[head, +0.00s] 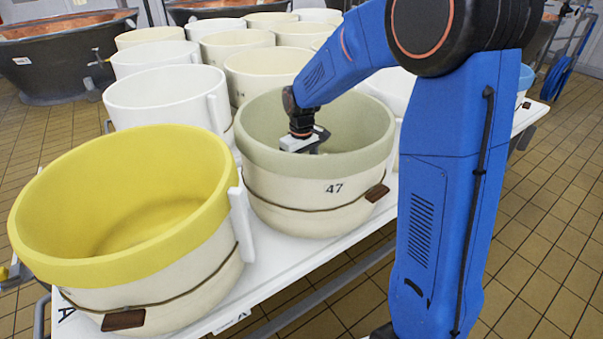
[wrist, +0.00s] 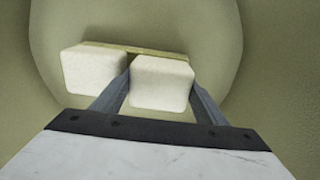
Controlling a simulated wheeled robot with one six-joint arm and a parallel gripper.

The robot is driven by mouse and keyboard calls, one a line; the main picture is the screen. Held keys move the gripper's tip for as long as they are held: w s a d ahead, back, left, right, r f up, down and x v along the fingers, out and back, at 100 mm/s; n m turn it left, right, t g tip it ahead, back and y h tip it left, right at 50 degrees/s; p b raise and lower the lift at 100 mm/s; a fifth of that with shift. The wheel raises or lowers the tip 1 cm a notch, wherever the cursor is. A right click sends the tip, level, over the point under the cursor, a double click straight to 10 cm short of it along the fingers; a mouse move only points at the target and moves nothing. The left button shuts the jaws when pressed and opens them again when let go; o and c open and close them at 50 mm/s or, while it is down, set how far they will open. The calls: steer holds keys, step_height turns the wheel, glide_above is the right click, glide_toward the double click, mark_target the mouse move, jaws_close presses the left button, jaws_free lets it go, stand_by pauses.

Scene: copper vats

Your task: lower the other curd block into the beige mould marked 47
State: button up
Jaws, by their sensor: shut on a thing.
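The beige mould marked 47 (head: 290,190) stands upright on the white table, with a grey-green rim. In the wrist view my gripper (wrist: 162,88) is shut on a white curd block (wrist: 163,78), one finger on each side. A second white curd block (wrist: 93,70) lies to its left inside the mould, close beside the left finger. Whether the held block touches the mould's floor (wrist: 150,25) I cannot tell.
A yellow-rimmed mould (head: 120,220) stands close on the left, and a white mould (head: 165,100) behind it. Several more moulds crowd the table behind. Copper vats (head: 65,55) stand at the back left.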

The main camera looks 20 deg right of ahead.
steer(key=shift+f, duration=0.5)
stand_by(0.4)
steer(key=o, duration=1.4)
steer(key=shift+r, duration=0.1)
